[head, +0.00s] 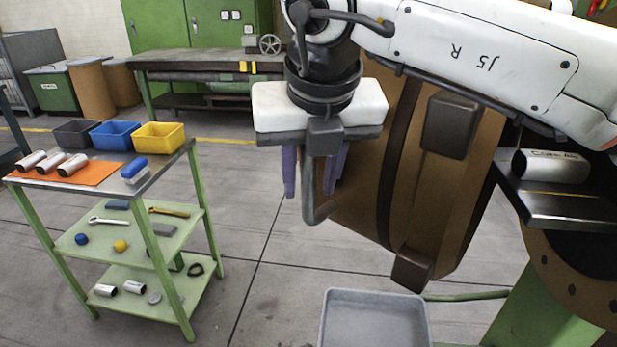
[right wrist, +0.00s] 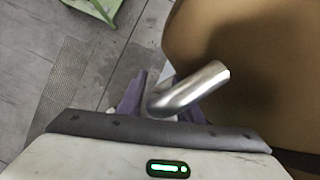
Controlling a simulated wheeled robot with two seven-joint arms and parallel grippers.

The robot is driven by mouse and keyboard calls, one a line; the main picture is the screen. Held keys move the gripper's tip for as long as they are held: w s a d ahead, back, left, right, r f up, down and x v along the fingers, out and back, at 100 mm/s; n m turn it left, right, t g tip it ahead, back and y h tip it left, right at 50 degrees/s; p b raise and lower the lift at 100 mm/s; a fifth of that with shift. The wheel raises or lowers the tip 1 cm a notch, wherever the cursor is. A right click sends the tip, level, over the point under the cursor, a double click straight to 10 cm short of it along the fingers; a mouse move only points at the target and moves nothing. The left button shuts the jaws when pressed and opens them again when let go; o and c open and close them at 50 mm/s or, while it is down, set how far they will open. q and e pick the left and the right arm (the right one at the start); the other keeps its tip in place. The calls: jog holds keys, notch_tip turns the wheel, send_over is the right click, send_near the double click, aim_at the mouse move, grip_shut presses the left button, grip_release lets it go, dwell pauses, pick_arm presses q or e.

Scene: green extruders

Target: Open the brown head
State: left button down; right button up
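The brown head (head: 355,195) is a large round cover with a dark band and dark grey blocks on it, standing right of centre in the head view; its brown surface also fills the right of the right wrist view (right wrist: 270,60). A grey bent bar handle (head: 309,198) shows at its left side, and as a silver bent tube in the wrist view (right wrist: 195,88). My right gripper (head: 314,185) points down at the handle. Its purple fingers stand apart, with the bar between them in the picture; contact cannot be told. My left gripper is out of view.
A green cart (head: 190,222) with cylinders, bins and tools stands at left. A grey tray (head: 375,294) lies below the head. A metal shelf (head: 560,207) at right bears a silver cylinder (head: 550,167). Floor between cart and head is clear.

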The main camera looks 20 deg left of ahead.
jog(key=shift+s+d+r, duration=0.1)
jog(key=shift+r, duration=0.15)
jog(key=b+v, duration=0.1)
jog(key=v, duration=0.8)
jog(key=shift+r, duration=0.35)
jog(key=shift+s, duration=0.1)
jog(key=shift+c, duration=0.4)
